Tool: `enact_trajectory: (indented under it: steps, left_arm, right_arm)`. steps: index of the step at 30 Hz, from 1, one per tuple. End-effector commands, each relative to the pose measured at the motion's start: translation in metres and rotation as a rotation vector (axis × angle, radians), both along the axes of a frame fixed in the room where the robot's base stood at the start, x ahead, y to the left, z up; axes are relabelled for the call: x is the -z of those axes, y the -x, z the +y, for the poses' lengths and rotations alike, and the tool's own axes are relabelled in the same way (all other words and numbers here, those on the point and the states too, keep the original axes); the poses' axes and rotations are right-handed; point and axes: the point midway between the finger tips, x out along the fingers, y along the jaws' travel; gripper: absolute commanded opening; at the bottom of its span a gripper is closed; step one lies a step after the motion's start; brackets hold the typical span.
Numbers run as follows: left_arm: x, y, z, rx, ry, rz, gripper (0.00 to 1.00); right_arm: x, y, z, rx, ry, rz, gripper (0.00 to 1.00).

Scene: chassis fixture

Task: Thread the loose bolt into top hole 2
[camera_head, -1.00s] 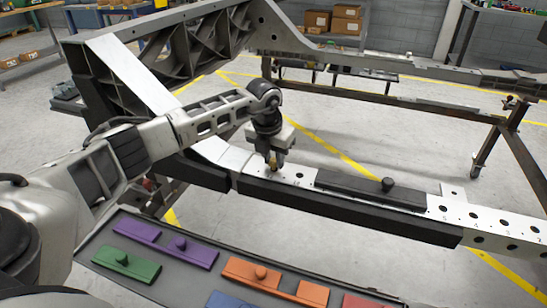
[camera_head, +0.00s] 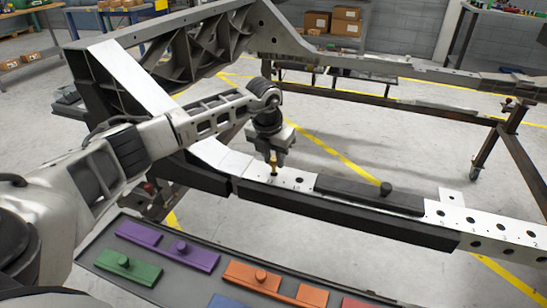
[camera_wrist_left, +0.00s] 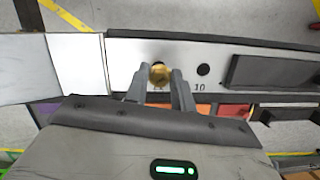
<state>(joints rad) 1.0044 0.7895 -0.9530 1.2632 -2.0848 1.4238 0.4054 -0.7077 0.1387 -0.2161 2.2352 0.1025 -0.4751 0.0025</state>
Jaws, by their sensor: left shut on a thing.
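My left gripper (camera_head: 273,160) is shut on a brass-coloured bolt (camera_head: 274,168) and points down over the left part of the white rail (camera_head: 235,163). In the left wrist view the bolt (camera_wrist_left: 159,74) sits between the two fingertips, in front of a dark hole that it partly hides. A hole marked 10 (camera_wrist_left: 203,69) lies just to its right. I cannot tell whether the bolt's tip is clear of the rail. A row of numbered top holes (camera_head: 470,219) runs along the rail at the right; the digits are too small to pick out hole 2 surely. My right gripper is not in view.
A dark tray (camera_head: 190,275) with coloured knobbed blocks lies in front. Dark chassis beams (camera_head: 180,60) rise behind my left arm. The space above the right-hand holes is clear.

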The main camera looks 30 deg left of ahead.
Motion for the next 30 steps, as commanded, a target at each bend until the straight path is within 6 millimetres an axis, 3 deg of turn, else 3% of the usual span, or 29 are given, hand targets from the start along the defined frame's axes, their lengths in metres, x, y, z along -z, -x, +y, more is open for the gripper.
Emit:
enact_trajectory:
  steps: [18, 30]
  left_arm:
    - [-0.033, 0.0, 0.0, 0.0, 0.0, -0.001, 0.0]
    - [-0.034, 0.0, 0.0, 0.0, 0.0, -0.001, 0.0]
  right_arm:
    - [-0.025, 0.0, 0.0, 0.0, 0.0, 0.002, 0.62]
    - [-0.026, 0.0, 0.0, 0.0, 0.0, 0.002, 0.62]
